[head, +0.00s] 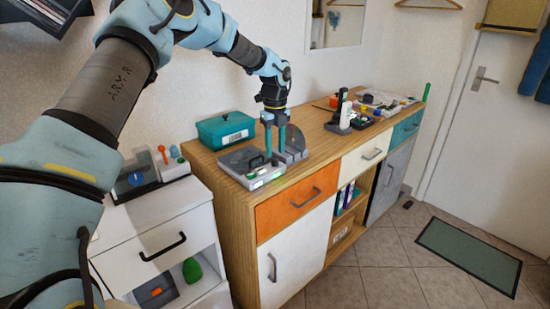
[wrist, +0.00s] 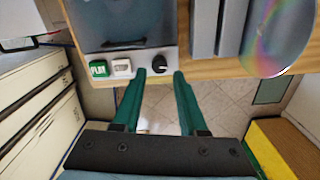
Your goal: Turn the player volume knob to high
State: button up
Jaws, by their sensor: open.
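The player (head: 240,164) is a grey box with a dark lid on the left end of the wooden cabinet top. In the wrist view its front panel (wrist: 110,56) carries a green PLAY button (wrist: 98,68), a white button (wrist: 121,67) and a black round volume knob (wrist: 159,65) with a light mark. My gripper (head: 274,154) is over the player's right side, fingers pointing down. In the wrist view my gripper (wrist: 160,76) is open, its two teal fingertips on either side of the knob, with gaps visible. I cannot tell the fingertips' height relative to the knob. The knob is too small to make out in the head view.
A grey rack (wrist: 205,28) with a shiny disc (wrist: 280,35) stands just right of the player. A teal box (head: 225,130) sits behind it. A white drawer unit (head: 155,225) stands left. A black-and-white device (head: 342,115) stands further along the cabinet.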

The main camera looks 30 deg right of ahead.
aim_at(275, 160)
notch_tip(275, 160, up, 7)
jog(key=b, duration=0.1)
jog(key=shift+r, duration=0.2)
dwell(0.4)
jog(key=a+n, duration=1.7)
jog(key=a, duration=1)
jog(key=s+a+f+n, duration=0.1)
jog(key=s+a+n, duration=0.5)
jog(key=a+n, duration=0.2)
jog(key=s+a+f+n+t, duration=0.1)
jog(key=s+a+n, duration=0.5)
jog(key=a+n, duration=0.3)
jog(key=shift+s+a+f+n+t, duration=0.3)
jog(key=shift+a+f, duration=0.1)
jog(key=shift+a, duration=0.7)
